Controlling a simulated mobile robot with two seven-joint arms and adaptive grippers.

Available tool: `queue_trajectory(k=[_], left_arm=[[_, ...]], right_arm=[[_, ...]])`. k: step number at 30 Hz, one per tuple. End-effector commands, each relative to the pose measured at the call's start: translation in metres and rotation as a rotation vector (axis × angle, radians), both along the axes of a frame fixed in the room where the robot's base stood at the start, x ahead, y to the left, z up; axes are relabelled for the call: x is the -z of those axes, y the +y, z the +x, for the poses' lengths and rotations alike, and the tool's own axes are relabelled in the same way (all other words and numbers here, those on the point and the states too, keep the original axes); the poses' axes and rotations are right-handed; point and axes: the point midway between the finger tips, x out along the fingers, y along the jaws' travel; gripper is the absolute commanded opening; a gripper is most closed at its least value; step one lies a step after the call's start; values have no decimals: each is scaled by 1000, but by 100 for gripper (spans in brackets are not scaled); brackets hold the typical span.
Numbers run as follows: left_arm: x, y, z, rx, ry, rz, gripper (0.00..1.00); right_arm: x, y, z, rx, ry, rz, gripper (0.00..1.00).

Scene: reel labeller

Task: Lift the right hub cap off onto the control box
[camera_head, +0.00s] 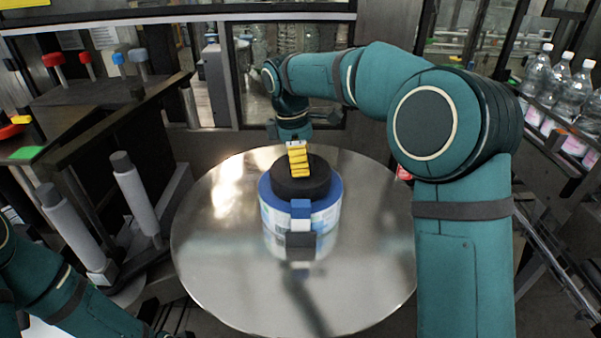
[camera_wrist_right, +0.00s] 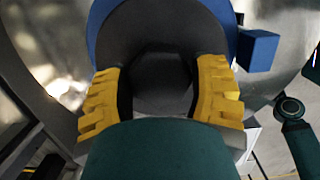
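The black round hub cap (camera_head: 318,178) sits on a blue-topped reel (camera_head: 333,200), in the middle of a round metal table. My right gripper (camera_head: 300,175) points down over the cap with its yellow fingers. In the right wrist view, the fingers (camera_wrist_right: 160,95) stand apart on either side of the cap's dark raised middle (camera_wrist_right: 162,80). I cannot tell whether they press on it. A dark box (camera_head: 40,135) with a red button and a green patch, seemingly the control box, stands at the left edge. My left arm shows at the lower left; its gripper is out of view.
A small blue block (camera_head: 300,208) sits at the reel's front. Grey rollers (camera_head: 135,195) and a dark frame stand to the left. Bottles (camera_head: 570,90) line a conveyor at the right.

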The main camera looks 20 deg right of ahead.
Motion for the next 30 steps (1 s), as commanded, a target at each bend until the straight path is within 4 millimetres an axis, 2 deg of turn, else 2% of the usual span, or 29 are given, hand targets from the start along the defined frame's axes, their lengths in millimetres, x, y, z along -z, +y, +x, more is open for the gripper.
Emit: queue_trajectory(k=[8,11,14,21,30], left_arm=[[0,0,0,0,0,0,67],[-1,0,0,0,0,0,67],[-3,0,0,0,0,0,67],[-11,0,0,0,0,-1,67],[-20,0,0,2,0,-2,67]], right_arm=[[-1,0,0,0,-1,1,18],[-7,0,1,0,-3,1,18],[-21,1,1,0,-5,2,18],[-69,0,1,-1,-4,1,17],[-106,0,1,0,-3,0,17]])
